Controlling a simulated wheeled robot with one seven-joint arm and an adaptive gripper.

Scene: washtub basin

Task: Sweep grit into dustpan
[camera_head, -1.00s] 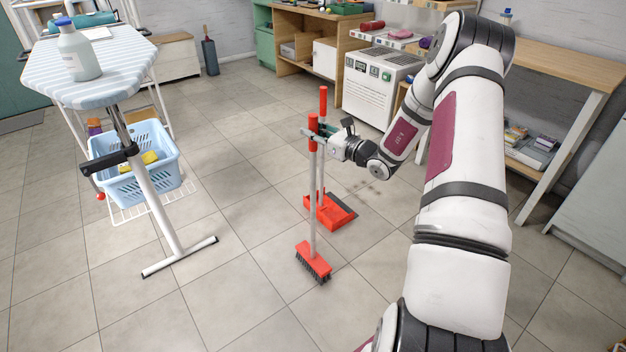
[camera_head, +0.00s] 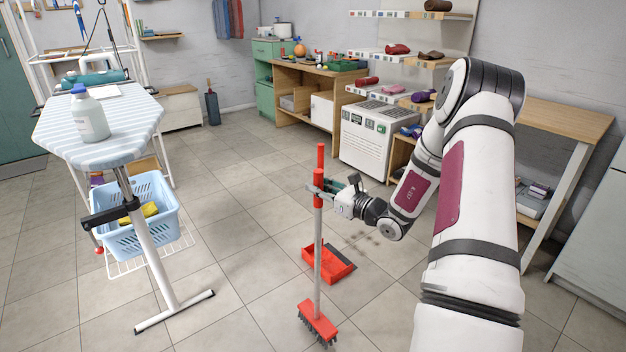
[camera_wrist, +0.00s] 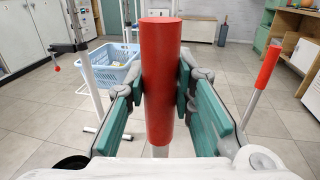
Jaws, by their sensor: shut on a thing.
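My gripper (camera_head: 324,188) is shut around the red grip of the broom. In the wrist view the gripper (camera_wrist: 160,95) has green-padded fingers on both sides of that red grip (camera_wrist: 161,75). The broom's grey shaft hangs upright to a red head (camera_head: 317,322) with dark bristles; I cannot tell whether they touch the floor. The red dustpan (camera_head: 340,265) sits on the floor just behind the broom. Its upright red-topped handle (camera_head: 320,156) lines up behind the broom; it shows at right in the wrist view (camera_wrist: 266,66). Dark specks of grit (camera_head: 384,233) lie right of the dustpan.
An ironing board (camera_head: 130,135) with a bottle (camera_head: 90,118) stands at left, with a blue basket (camera_head: 138,222) under it. A white cabinet (camera_head: 375,140) and shelves line the back. A wooden-topped table (camera_head: 560,115) stands at right. The middle floor is open.

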